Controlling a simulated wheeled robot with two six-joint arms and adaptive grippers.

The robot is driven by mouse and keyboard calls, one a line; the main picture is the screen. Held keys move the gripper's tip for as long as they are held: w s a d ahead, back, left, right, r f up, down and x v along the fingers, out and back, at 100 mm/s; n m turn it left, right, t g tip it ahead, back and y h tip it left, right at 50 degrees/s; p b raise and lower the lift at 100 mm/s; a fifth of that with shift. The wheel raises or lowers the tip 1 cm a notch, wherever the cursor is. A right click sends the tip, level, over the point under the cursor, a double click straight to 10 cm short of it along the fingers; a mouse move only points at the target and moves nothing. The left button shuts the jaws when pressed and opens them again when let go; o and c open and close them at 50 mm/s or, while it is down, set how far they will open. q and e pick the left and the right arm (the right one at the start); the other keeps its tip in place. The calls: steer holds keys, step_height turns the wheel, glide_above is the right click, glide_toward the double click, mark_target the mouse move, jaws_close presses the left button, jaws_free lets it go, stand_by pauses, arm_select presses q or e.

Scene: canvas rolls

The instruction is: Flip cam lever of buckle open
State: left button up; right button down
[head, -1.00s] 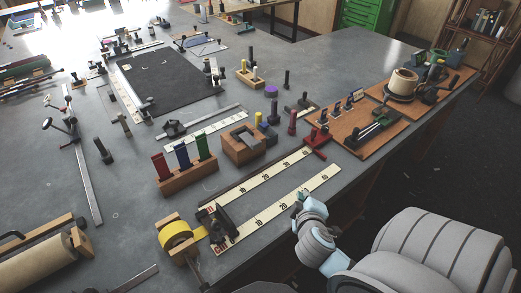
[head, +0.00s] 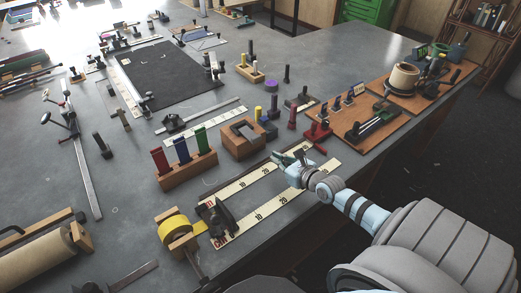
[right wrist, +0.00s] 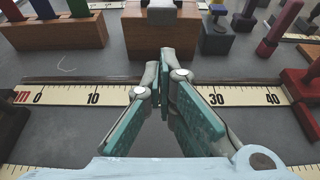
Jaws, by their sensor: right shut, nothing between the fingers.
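A dark, buckle-like piece (head: 214,214) sits at the left end of two pale measuring strips, beside a yellow strap roll (head: 174,228) on a wooden stand. I cannot make out its lever clearly. My right gripper (head: 279,158) is over the measuring strips, to the right of the dark piece and apart from it. In the right wrist view its teal fingers (right wrist: 165,68) meet at the tips, empty, in front of the far measuring strip (right wrist: 240,96). A dark shape (right wrist: 10,125) shows at that view's left edge. My left gripper is not in view.
A wooden block with a square recess (head: 241,139) stands just beyond the strips. A rack with red, blue and green pieces (head: 187,172) is left of it. A red clamp-like tool (head: 318,133) stands to the right. The table's front edge runs close by.

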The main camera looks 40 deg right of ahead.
mark_target(250, 133)
steer(key=b+x, duration=0.1)
steer(key=x, duration=0.2)
steer(key=b+x, duration=0.2)
steer(key=x, duration=0.1)
steer(key=b+x, duration=0.2)
steer(key=x, duration=0.1)
steer(key=shift+s+f, duration=0.1)
steer(key=shift+f, duration=0.2)
steer(key=shift+w+b, duration=0.3)
steer(key=shift+w, duration=0.1)
steer(key=shift+r, duration=0.15)
steer(key=shift+w, duration=0.15)
